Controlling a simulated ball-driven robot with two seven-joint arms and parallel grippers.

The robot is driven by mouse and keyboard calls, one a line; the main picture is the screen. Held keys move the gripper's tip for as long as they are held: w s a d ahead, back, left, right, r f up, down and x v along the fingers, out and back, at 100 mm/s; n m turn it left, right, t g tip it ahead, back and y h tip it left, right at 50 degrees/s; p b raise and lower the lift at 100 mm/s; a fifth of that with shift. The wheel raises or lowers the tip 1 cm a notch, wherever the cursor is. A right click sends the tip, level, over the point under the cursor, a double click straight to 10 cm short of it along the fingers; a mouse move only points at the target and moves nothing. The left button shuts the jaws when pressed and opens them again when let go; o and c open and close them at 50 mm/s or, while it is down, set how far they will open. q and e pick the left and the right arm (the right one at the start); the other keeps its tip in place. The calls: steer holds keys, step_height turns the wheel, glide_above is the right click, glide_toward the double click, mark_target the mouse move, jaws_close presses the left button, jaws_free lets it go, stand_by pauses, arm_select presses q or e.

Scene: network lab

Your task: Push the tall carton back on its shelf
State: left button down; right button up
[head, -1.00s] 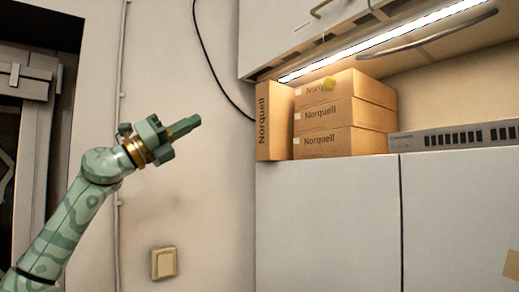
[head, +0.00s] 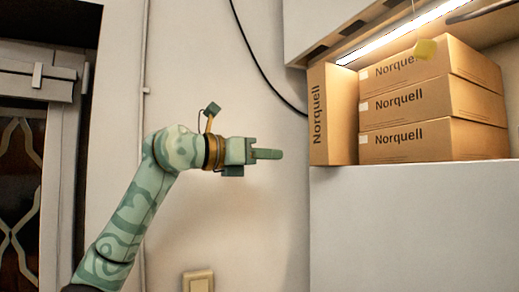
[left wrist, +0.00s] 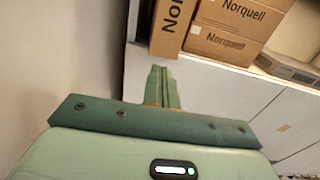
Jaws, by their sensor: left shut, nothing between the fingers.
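The tall carton (head: 334,113) is brown, marked "Norquell", and stands upright at the left end of the shelf (head: 400,176). My left gripper (head: 280,154) is shut and empty. In the head view it points right toward the carton, with a gap between them, at about the height of the carton's lower part. My right gripper is not in view.
Several stacked Norquell boxes (head: 405,138) stand right beside the tall carton. A lit strip (head: 395,32) runs under the cabinet above. A wall switch (head: 198,281) is below my arm.

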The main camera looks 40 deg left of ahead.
arm_select(q)
steer(key=p, duration=0.1)
glide_toward(315, 156)
steer(key=w, duration=0.2)
steer(key=p+x, duration=0.1)
steer(key=x, duration=0.3)
steer(key=shift+d+r+p, duration=0.15)
steer(key=shift+d+p, duration=0.2)
steer(key=shift+d, duration=0.15)
steer(key=shift+w, duration=0.4)
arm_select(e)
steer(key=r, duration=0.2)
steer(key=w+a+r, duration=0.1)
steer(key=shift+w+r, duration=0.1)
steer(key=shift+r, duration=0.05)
arm_select(q)
steer(key=shift+s, duration=0.15)
